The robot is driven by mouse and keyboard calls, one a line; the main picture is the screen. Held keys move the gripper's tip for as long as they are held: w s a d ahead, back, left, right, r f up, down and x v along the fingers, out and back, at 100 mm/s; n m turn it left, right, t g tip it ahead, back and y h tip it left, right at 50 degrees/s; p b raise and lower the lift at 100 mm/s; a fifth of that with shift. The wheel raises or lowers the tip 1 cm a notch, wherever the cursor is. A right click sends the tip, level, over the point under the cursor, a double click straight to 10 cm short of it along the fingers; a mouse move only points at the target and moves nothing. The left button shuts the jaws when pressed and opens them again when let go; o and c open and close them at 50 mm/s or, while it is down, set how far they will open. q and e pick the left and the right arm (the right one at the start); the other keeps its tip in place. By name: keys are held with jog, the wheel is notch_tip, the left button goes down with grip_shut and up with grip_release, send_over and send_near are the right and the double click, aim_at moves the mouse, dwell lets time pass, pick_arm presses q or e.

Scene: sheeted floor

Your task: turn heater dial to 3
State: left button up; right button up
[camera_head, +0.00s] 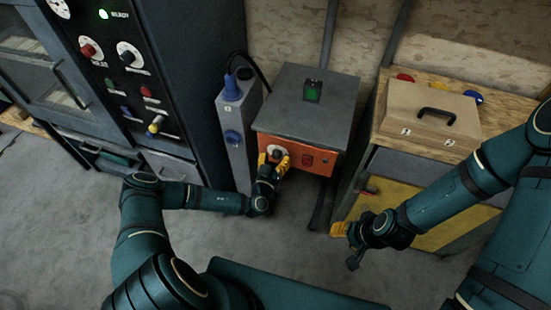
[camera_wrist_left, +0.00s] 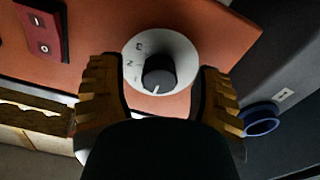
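The heater is a grey box (camera_head: 305,105) with an orange front panel (camera_head: 325,163). Its dial (camera_head: 277,153) has a white plate and a dark knob, and shows large in the left wrist view (camera_wrist_left: 158,73). The knob's white pointer line points toward the bottom of that view. Sideways marks show on the plate's left side, too small to read surely. My left gripper (camera_head: 273,161) is at the dial, its yellow fingers apart on either side of the knob, with gaps visible in the wrist view (camera_wrist_left: 160,95). My right gripper (camera_head: 341,229) hangs empty by the yellow cabinet front; its opening is unclear.
A red rocker switch (camera_head: 307,160) sits right of the dial. A grey unit with a blue plug (camera_head: 232,88) stands close on the left, beside a dark control cabinet (camera_head: 125,60). A wooden bench with a tan case (camera_head: 430,112) stands right. Grey floor lies in front.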

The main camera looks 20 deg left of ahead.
pick_arm(q)
grip_shut()
jog(key=shift+m, duration=0.3)
jog(key=m+p, duration=0.2)
jog(key=m, duration=0.2)
jog(key=shift+a+r+m, duration=0.1)
jog(key=shift+m, duration=0.2)
jog(key=m+p, duration=0.3)
jog(key=m, duration=0.3)
jog(key=shift+a, duration=0.1)
jog(key=m+p, duration=0.3)
jog(key=m, duration=0.3)
jog(key=shift+r+m, duration=0.15)
jog(key=shift+m, duration=0.25)
jog(key=m+p, duration=0.2)
jog(key=m, duration=0.3)
jog(key=shift+a+m, duration=0.1)
jog(key=shift+m, duration=0.3)
jog(key=shift+p, duration=0.3)
